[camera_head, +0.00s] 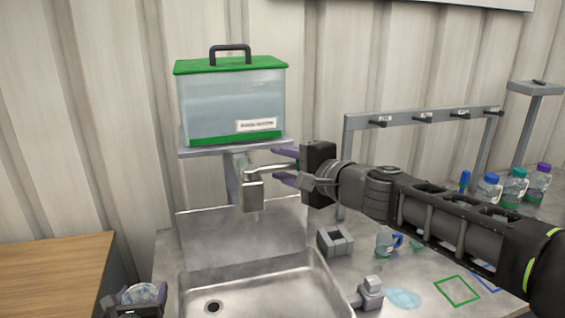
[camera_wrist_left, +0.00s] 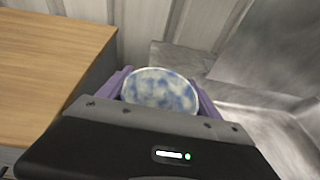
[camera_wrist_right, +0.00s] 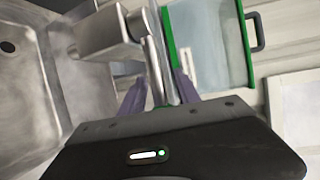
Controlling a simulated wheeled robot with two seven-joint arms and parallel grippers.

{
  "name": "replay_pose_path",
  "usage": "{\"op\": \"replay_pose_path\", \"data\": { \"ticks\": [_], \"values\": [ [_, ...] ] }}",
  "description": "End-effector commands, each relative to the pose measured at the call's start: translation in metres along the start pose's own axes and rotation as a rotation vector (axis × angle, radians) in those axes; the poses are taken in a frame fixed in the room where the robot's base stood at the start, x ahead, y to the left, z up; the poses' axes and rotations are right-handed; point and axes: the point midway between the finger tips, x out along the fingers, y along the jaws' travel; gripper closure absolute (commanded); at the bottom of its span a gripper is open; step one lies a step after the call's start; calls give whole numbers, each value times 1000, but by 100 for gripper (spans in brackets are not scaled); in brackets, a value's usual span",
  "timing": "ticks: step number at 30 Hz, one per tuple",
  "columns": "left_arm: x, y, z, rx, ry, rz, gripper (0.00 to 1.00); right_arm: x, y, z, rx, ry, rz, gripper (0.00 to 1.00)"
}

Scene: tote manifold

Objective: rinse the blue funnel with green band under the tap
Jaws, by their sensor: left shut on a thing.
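My left gripper (camera_wrist_left: 160,92) is shut on a round, pale thing with blue blotches, which I take to be the blue funnel (camera_wrist_left: 160,88). Its wide round top faces the left wrist camera; a green band cannot be made out. In the head view the funnel (camera_head: 146,292) is at the bottom left, beside the sink. The metal tap (camera_head: 254,194) stands under the tank, above the sink. My right gripper (camera_head: 285,166) is open, its purple fingers apart on either side of the tap's lever (camera_wrist_right: 158,70). I cannot tell whether water runs.
The sink basin (camera_head: 250,283) is empty, with a drain at left. A green-lidded water tank (camera_head: 231,105) stands on a shelf above. A wooden table (camera_head: 50,275) is at left. On the right counter are a grey block (camera_head: 335,241), a small jug (camera_head: 386,244) and several bottles (camera_head: 514,187).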

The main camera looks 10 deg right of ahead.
Motion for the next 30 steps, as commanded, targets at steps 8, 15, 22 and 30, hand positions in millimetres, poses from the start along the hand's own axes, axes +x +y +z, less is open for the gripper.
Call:
{"op": "replay_pose_path", "data": {
  "ticks": [8,15,22,30],
  "values": [
    [0,0,0,0,0,0,65,2,0,0,0,0,-1,61],
    [0,0,0,0,0,0,65,1,0,0,0,0,0,80],
    [0,0,0,0,0,0,65,1,0,0,0,1,0,99],
    [0,0,0,0,0,0,65,1,0,-2,1,5,0,100]
  ]
}}
